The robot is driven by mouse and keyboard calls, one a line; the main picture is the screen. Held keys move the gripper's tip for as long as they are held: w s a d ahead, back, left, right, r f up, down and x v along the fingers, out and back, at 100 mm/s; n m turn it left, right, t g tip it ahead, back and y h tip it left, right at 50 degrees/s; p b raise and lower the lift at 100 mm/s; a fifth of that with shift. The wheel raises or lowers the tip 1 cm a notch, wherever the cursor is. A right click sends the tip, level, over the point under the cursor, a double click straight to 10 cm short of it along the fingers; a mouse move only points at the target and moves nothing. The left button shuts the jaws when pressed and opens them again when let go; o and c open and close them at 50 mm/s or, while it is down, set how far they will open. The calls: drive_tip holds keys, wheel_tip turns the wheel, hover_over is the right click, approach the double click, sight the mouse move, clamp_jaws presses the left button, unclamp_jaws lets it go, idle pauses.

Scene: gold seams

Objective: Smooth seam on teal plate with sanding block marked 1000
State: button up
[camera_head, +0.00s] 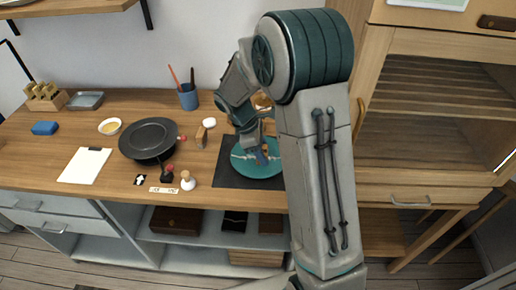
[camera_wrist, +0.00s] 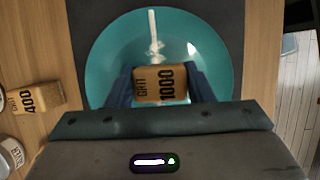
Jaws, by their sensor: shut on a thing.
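The teal plate (camera_head: 243,170) lies on a dark mat (camera_head: 228,181) on the wooden bench. It fills the upper middle of the wrist view (camera_wrist: 105,60). A pale, raised-looking seam (camera_wrist: 153,28) runs down the plate towards the block. My gripper (camera_wrist: 160,90) is shut on the sanding block marked 1000 (camera_wrist: 160,80), its dark fingers on either side. The block is over the plate at the seam's lower end; I cannot tell whether it touches. In the head view my gripper (camera_head: 262,157) is over the plate, and my arm hides the plate's right side.
A block marked 400 (camera_wrist: 36,98) lies left of the mat, also in the head view (camera_head: 201,136). A black round dish (camera_head: 149,139), a clipboard (camera_head: 84,165), a blue cup (camera_head: 188,98) and a small white-based bottle (camera_head: 188,182) stand further left. A wooden cabinet (camera_head: 430,120) is at right.

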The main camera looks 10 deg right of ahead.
drive_tip(key=shift+w+d+p, duration=0.2)
drive_tip(key=shift+d+p, duration=0.1)
drive_tip(key=shift+d, duration=0.4)
drive_tip(key=shift+s+d, duration=0.55)
drive_tip(key=shift+w+d, duration=0.1)
drive_tip(key=shift+w, duration=0.2)
drive_tip(key=shift+s+r+p, duration=0.1)
drive_tip(key=shift+s+p, duration=0.05)
drive_tip(key=shift+p, duration=0.3)
